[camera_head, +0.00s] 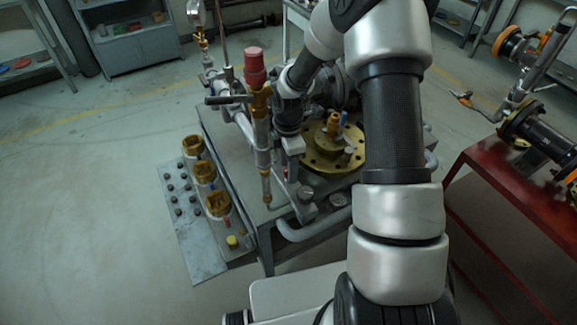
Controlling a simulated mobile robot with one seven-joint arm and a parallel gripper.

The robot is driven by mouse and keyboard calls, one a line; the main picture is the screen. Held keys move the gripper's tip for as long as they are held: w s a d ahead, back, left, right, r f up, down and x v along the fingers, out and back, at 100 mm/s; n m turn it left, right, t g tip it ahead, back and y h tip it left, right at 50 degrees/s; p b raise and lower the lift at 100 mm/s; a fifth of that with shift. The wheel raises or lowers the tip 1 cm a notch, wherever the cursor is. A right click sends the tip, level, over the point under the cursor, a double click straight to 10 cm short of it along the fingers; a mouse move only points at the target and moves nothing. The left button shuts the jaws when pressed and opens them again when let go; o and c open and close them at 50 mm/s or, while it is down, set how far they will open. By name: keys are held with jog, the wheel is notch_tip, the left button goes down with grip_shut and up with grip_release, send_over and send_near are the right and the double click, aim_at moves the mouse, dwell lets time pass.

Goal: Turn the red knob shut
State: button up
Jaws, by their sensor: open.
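The red knob (255,68) is a short upright red cylinder. It sits on top of a brass valve fitting (260,100) on a vertical grey pipe, near the middle of the head view. My arm rises at the right, bends over at the top and comes down behind and to the right of this pipe. My gripper (291,165) hangs low at the arm's end, right of the pipe and well below the knob. It is open and apart from the knob. Its fingers are small and hard to make out against the metal parts.
A grey bench (225,135) carries pipes and a round brass flange (322,158). A dark lever (228,99) sticks out left of the valve. Brass fittings (204,172) stand on a side plate. A red table (510,200) is at right. Floor at left is clear.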

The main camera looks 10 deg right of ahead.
jog(key=shift+c, duration=0.3)
jog(key=c, duration=1)
jog(key=shift+m, duration=0.3)
jog(key=m+b, duration=0.1)
jog(key=m, duration=0.2)
jog(key=shift+m, duration=0.3)
jog(key=m+b, duration=0.2)
jog(key=m, duration=0.2)
jog(key=shift+m, duration=0.3)
jog(key=m+b, duration=0.1)
jog(key=m, duration=0.3)
jog(key=m+b, duration=0.1)
jog(key=m, duration=0.4)
